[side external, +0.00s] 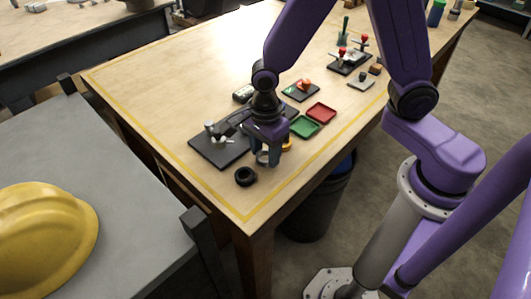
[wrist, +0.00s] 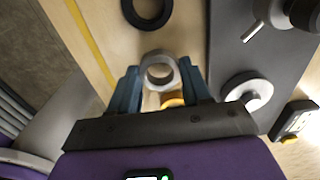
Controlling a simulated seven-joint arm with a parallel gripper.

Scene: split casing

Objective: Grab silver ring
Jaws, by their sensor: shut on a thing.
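My gripper (wrist: 158,76) is shut on the silver ring (wrist: 174,76), which sits between the two blue fingers in the wrist view. The ring's open centre faces the wrist camera. In the side external view my gripper (side external: 267,158) points down near the table's front corner, and the silver ring (side external: 262,157) shows low between its fingers, partly hidden. I cannot tell whether the ring touches the table.
A black ring (side external: 245,177) lies on the table in front of my gripper. A dark plate (side external: 213,153) with metal fittings is to the left. An orange piece (wrist: 172,101) is close to the fingers. Green (side external: 304,127) and red (side external: 321,113) trays stand behind, to the right.

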